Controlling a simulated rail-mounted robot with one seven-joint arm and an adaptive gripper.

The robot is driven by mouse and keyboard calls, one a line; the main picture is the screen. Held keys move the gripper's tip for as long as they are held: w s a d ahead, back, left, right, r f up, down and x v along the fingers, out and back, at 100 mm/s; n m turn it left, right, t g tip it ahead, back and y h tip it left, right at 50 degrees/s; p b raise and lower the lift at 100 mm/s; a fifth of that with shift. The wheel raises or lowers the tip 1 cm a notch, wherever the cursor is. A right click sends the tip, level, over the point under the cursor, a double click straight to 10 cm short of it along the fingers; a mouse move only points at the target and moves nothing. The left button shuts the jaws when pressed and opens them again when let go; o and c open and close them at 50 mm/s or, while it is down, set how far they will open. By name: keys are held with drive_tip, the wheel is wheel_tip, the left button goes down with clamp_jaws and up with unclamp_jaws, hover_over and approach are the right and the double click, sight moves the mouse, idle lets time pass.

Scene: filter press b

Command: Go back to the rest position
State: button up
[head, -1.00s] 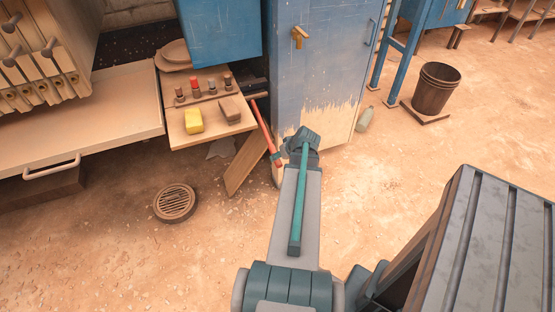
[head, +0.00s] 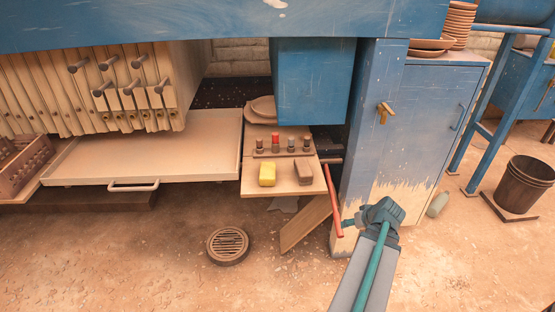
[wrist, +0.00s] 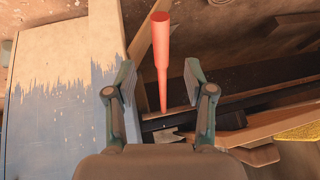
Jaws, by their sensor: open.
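My gripper (head: 350,222) is low in front of the blue cabinet in the head view, its fingers mostly hidden by the wrist. In the wrist view my gripper (wrist: 159,75) has its two fingers wide apart. A red-handled tool (head: 333,200) leans beside the cabinet's left edge. In the wrist view the red handle (wrist: 161,60) shows in the gap between the fingers, with neither finger touching it. I cannot tell how far beyond the fingertips it is.
The blue cabinet (head: 420,130) stands close to my gripper. A small shelf (head: 300,188) holds a yellow sponge (head: 267,174) and a brown block (head: 310,171). A wooden board (head: 305,225) leans below it. A drain (head: 228,244) and bucket (head: 524,184) are on the floor.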

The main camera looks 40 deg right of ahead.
drive_tip(key=a+f+g+y+p, duration=0.2)
drive_tip(key=a+f+g, duration=0.2)
drive_tip(key=a+f, duration=0.7)
drive_tip(key=a+f+g+y+p, duration=0.1)
drive_tip(key=a+f+g+y, duration=0.15)
drive_tip(key=a+f, duration=0.85)
drive_tip(key=s+a+f+n+g+h+p, duration=0.1)
drive_tip(key=s+a+n+g, duration=0.2)
drive_tip(key=a, duration=0.9)
drive_tip(key=s+a+f+n+g+h+p, duration=0.1)
drive_tip(key=s+a+n+g+h+p, duration=0.1)
drive_tip(key=s+a, duration=0.8)
drive_tip(key=a+n+g, duration=0.1)
drive_tip(key=a, duration=0.2)
drive_tip(key=shift+s+a+n+g, duration=0.15)
drive_tip(key=shift+a+n+g, duration=0.05)
drive_tip(key=shift+n+g, duration=0.2)
